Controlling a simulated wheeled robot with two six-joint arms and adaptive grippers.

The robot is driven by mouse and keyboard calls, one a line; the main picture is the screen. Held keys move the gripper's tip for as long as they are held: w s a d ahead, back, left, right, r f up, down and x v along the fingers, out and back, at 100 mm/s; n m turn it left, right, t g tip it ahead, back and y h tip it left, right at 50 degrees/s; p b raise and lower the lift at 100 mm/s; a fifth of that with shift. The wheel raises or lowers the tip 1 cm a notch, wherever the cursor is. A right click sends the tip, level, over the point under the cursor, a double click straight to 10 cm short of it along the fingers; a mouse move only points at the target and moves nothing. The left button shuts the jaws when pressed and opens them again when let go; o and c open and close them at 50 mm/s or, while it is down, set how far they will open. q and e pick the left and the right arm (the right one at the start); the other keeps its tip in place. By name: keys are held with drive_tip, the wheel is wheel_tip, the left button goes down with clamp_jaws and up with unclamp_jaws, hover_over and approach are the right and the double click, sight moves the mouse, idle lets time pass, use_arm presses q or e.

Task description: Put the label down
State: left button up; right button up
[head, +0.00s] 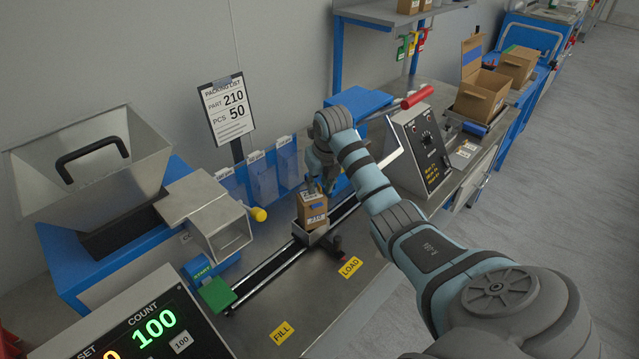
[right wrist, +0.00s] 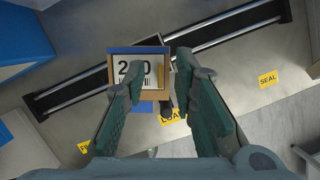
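The label is a white card with a number and barcode, seen in the right wrist view (right wrist: 131,71). It lies against the small brown carton (right wrist: 152,52), and a finger covers part of its number. In the head view the carton (head: 312,203) sits upright in a holder on the rail, with a white 210 label (head: 315,220) low on its near side. My right gripper (head: 322,186) is just above the carton, pointing down. In the right wrist view its fingers (right wrist: 160,72) are spread apart with nothing visibly clamped. My left gripper is out of view.
A black rail (head: 270,271) crosses the steel bench. A packing list sign (head: 228,109) reads part 210, 50 pcs. Clear blue pockets (head: 263,178) stand behind the rail. The hopper (head: 95,160) is left, and a control box (head: 421,150) is right.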

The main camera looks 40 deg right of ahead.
drive_tip(key=p+v, duration=0.5)
drive_tip(key=v, duration=0.7)
drive_tip(key=shift+r, duration=0.25)
drive_tip(key=shift+a+f, duration=0.1)
